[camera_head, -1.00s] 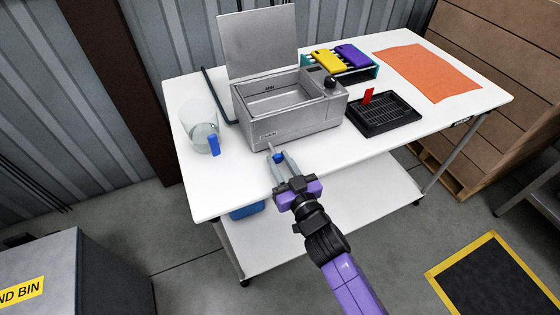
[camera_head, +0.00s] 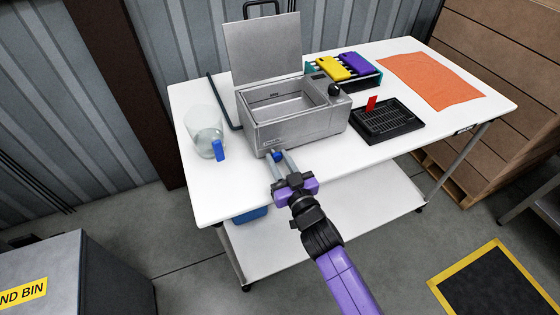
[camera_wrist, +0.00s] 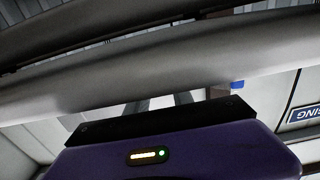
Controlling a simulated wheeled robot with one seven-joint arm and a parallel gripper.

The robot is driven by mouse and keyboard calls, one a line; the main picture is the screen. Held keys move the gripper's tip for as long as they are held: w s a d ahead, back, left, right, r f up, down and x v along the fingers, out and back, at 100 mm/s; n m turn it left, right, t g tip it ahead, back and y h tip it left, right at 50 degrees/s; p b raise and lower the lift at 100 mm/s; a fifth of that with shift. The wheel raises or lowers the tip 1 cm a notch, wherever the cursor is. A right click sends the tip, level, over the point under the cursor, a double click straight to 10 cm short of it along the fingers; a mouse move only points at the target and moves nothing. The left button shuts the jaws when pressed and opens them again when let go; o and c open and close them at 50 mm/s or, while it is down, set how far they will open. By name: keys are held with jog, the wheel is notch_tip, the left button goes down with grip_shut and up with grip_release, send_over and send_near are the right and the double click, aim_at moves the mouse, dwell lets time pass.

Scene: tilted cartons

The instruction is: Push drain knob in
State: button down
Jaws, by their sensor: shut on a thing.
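The drain knob (camera_head: 278,156) is small and blue, low at the front of the open grey metal bath (camera_head: 300,128) on the white table. My gripper (camera_head: 278,158) is at the bath's front with its two grey fingers on either side of the knob, shut on it. How far the knob stands out from the bath cannot be told. In the wrist view my fingers (camera_wrist: 160,104) show only in part, and the knob is hidden there.
A clear jug (camera_head: 205,133) with a blue handle stands left of the bath. A black slotted tray (camera_head: 385,121) with a red tag is to the right. The table's front is clear.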

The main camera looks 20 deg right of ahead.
jog(key=c, duration=1.1)
grip_release()
jog(key=shift+w, duration=0.15)
jog(key=shift+s+f, duration=0.15)
jog(key=shift+s, duration=0.35)
jog(key=s+b, duration=0.1)
jog(key=s, duration=0.5)
jog(key=shift+b, duration=0.4)
jog(key=shift+s, duration=0.45)
jog(key=shift+r, duration=0.2)
